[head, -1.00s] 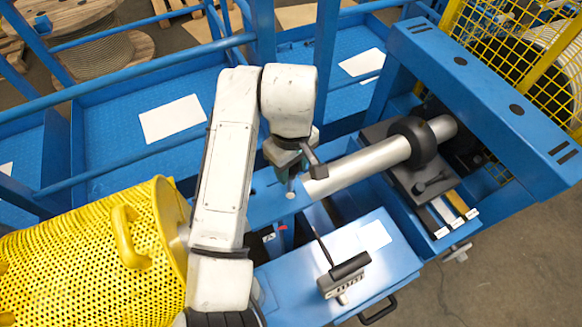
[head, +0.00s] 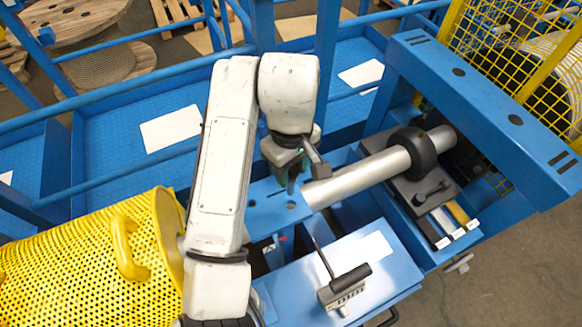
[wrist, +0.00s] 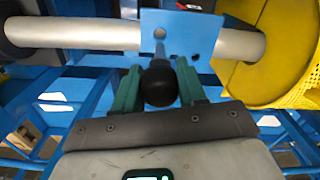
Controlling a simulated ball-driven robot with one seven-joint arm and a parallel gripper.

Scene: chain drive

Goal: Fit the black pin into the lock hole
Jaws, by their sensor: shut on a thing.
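My gripper (wrist: 158,88) has green fingers shut on the round black knob of the black pin (wrist: 161,84). The pin's thin shank points away from the wrist, toward a blue plate (wrist: 182,22) with small holes. I cannot tell whether its tip is inside the lock hole (wrist: 160,33) or just in front of it. In the head view my gripper (head: 289,178) is just above the blue plate (head: 262,197), beside the near end of the silver shaft. The fingers hide most of the pin there.
The silver shaft (head: 350,178) with a black collar (head: 412,154) runs right to a blue frame. A yellow perforated drum (head: 80,250) stands at left. A black-handled tool (head: 345,287) lies on the blue box in front. Blue rails stand behind.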

